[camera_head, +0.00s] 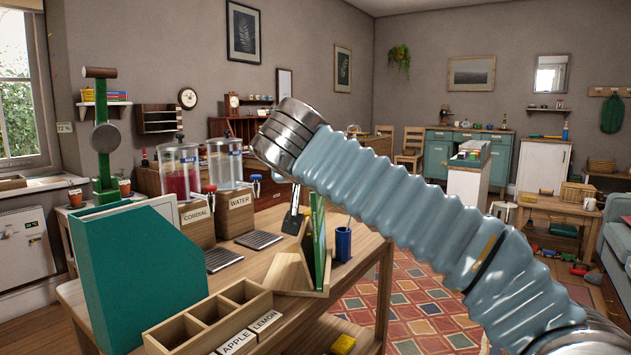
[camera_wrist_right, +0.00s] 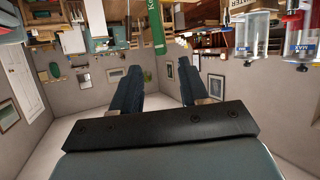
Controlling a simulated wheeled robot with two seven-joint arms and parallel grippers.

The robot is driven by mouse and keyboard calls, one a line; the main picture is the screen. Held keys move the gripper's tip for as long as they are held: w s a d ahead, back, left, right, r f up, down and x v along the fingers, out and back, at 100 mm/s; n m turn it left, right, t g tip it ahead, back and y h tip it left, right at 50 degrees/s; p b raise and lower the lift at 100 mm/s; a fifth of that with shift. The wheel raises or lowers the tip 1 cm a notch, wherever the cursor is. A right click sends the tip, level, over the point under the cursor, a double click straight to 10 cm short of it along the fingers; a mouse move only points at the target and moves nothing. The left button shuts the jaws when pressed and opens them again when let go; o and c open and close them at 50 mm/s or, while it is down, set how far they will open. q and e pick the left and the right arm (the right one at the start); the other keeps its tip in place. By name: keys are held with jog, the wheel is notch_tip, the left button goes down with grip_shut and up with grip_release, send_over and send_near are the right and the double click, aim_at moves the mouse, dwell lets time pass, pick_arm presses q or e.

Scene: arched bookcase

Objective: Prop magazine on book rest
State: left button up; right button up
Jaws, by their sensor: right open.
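The green magazine (camera_head: 319,238) stands nearly upright in the wooden book rest (camera_head: 287,274) on the table, its lower part behind the rest's side panel. In the upside-down right wrist view, the magazine (camera_wrist_right: 157,27) shows as a green strip with white lettering at the top. My right gripper (camera_wrist_right: 160,68) is open and empty in that view, with the magazine in line with the gap, beyond the fingertips and apart from them. In the head view my right arm crosses from the right and largely hides the hand. My left gripper is not in view.
A teal file holder (camera_head: 140,265) and a wooden divided box (camera_head: 210,318) stand at the front left. Cordial (camera_head: 180,180) and water (camera_head: 225,170) dispensers stand behind. A blue cup (camera_head: 343,244) is right of the magazine, near the table's edge. Open floor with a rug lies right.

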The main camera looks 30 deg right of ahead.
jog(key=v, duration=0.8)
jog(key=shift+p, duration=0.3)
